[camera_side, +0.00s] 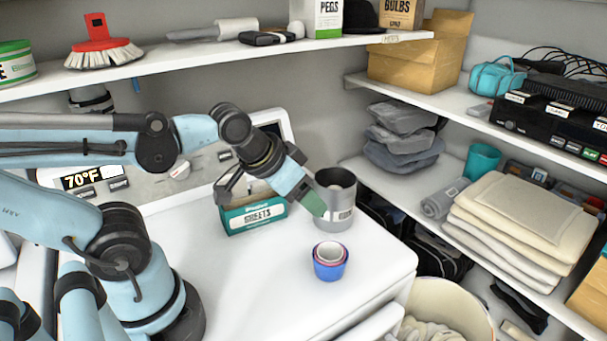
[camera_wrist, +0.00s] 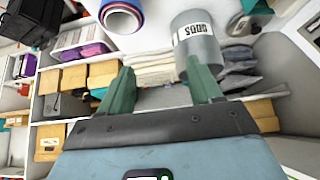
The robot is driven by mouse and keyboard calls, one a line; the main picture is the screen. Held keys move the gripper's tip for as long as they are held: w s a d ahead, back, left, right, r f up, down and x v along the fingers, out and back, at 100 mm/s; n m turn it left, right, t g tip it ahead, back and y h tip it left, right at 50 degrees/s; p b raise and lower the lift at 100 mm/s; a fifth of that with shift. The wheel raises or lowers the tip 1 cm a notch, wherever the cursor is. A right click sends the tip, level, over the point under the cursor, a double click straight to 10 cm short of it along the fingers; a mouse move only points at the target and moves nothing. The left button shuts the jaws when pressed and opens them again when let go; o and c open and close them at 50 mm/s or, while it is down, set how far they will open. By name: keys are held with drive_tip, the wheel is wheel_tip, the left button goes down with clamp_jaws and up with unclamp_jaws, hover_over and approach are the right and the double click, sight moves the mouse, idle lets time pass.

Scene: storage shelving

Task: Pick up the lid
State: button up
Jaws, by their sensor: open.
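I cannot clearly make out a separate lid in either view. A grey metal canister (camera_side: 336,205) stands upright on the white machine top; its top looks dark and open. It also shows in the wrist view (camera_wrist: 197,45), with a label reading ODDS. My gripper (camera_side: 313,203) has green fingers and overlaps the canister's left side in the side view; I cannot tell if they touch. In the wrist view my gripper (camera_wrist: 160,68) has its fingers spread wide, with nothing between them. The canister is beyond the right fingertip.
Nested cups, blue outside (camera_side: 330,267), stand in front of the canister. A green SHEETS box (camera_side: 255,216) is behind my gripper. The white machine top (camera_side: 260,285) is clear at the front. Shelves with folded cloths (camera_side: 525,215) are on the right; another shelf (camera_side: 190,60) runs above.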

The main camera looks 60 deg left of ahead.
drive_tip(key=shift+c, duration=0.5)
drive_tip(key=w+a+f, duration=0.2)
drive_tip(key=w+a, duration=0.1)
drive_tip(key=a, duration=0.4)
drive_tip(key=w+a+f+m+g, duration=0.1)
drive_tip(key=w+a, duration=0.3)
drive_tip(key=a, duration=0.4)
drive_tip(key=w+a+f+m+g+h, duration=0.1)
drive_tip(key=w+a+f, duration=0.2)
drive_tip(key=a, duration=0.5)
drive_tip(key=shift+w, duration=0.55)
drive_tip(key=shift+d+x, duration=0.2)
drive_tip(key=shift+x, duration=3.3)
